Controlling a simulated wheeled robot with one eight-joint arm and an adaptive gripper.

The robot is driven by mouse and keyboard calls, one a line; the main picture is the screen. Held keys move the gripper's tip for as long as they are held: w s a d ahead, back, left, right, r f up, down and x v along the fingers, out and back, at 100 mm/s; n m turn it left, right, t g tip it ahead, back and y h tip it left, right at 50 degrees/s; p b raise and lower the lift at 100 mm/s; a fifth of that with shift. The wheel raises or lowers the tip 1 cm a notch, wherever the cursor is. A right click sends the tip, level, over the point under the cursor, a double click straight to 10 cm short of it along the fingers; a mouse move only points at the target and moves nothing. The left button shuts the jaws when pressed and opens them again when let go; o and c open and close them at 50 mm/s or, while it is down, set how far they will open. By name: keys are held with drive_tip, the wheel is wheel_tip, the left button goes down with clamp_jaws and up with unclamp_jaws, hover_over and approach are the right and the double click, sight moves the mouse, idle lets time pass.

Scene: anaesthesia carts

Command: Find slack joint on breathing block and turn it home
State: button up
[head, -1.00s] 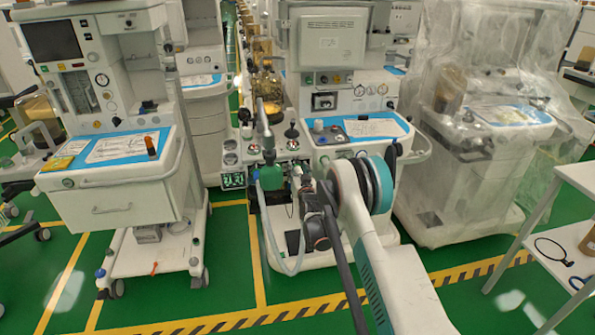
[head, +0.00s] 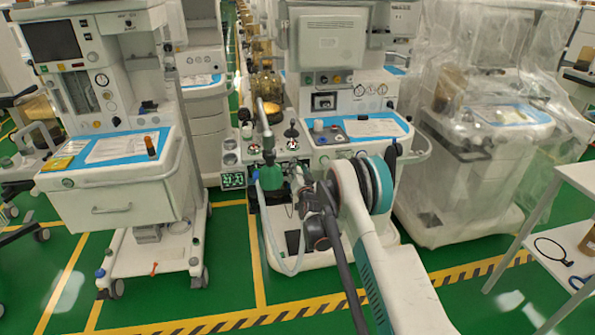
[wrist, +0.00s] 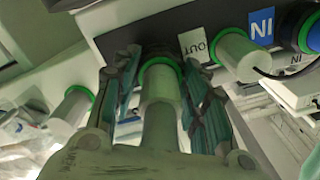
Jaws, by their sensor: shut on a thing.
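The breathing block (head: 291,145) is on the front of the middle cart, with dials and a dark knob on top. In the wrist view its dark front panel (wrist: 130,27) has several pale cylindrical joints with green rings. My gripper (wrist: 162,88) has one ribbed finger on each side of the middle joint (wrist: 160,84) and is shut on it. The joint's green ring shows between the fingers. A second joint (wrist: 236,56) is at the right by the OUT label, and a third (wrist: 68,112) is at the left. In the head view my arm hides much of the gripper.
A pale hose (head: 270,235) hangs in front of the middle cart, beside a green canister (head: 270,182). Another cart (head: 110,165) stands at the left and a plastic-covered cart (head: 480,150) at the right. A white side table (head: 575,175) is at the right edge.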

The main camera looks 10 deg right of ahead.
drive_tip(key=o, duration=1.1)
drive_tip(key=shift+c, duration=0.2)
drive_tip(key=s, duration=1.2)
